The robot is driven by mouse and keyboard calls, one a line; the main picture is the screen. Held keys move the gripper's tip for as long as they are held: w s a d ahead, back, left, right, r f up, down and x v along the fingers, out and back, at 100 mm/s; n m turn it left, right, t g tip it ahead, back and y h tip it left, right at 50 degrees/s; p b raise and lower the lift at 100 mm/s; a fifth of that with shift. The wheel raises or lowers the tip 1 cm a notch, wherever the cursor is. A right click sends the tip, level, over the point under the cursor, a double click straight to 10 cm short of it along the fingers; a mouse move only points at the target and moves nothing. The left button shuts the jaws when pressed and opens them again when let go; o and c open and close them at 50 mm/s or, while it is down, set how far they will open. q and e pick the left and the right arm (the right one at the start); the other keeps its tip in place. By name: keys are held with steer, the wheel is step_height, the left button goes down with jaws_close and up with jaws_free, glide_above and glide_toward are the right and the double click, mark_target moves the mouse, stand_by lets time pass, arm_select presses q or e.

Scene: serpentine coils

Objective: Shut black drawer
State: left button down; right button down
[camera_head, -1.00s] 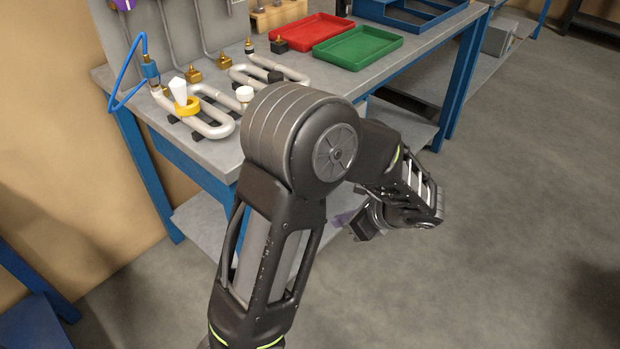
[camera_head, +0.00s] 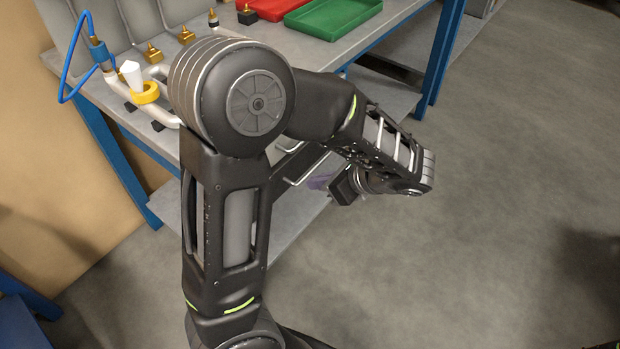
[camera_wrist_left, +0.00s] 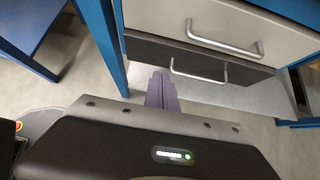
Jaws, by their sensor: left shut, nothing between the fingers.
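The black drawer (camera_wrist_left: 150,50) shows in the left wrist view as a dark front with a metal bar handle (camera_wrist_left: 198,73), below a light grey drawer. In the head view its dark front (camera_head: 287,160) shows partly behind my left arm. How far out it stands is hard to tell. My left gripper (camera_head: 322,181) is shut and empty, low in front of the bench. In the left wrist view its purple fingers (camera_wrist_left: 161,82) point at the drawer's lower edge, left of the handle. I cannot tell whether they touch it. My right gripper is not in view.
The light grey drawer (camera_wrist_left: 170,15) has its own bar handle. A blue bench leg (camera_wrist_left: 103,40) stands to its left. A green tray (camera_head: 330,18), a red tray (camera_head: 268,8) and pipe fittings rest on the bench top. Floor to the right is clear.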

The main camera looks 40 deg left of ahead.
mark_target(276, 172)
arm_select(q)
steer(key=x, duration=0.3)
steer(key=a+r+b+x, duration=0.1)
steer(key=x, duration=0.3)
steer(key=r+x, duration=0.1)
steer(key=x, duration=0.3)
steer(key=shift+a+f+b, duration=0.15)
steer(key=shift+a+b, duration=0.2)
steer(key=shift+a, duration=0.25)
steer(key=shift+s+a+p, duration=0.1)
steer(key=shift+a+p, duration=0.2)
steer(key=shift+a, duration=0.8)
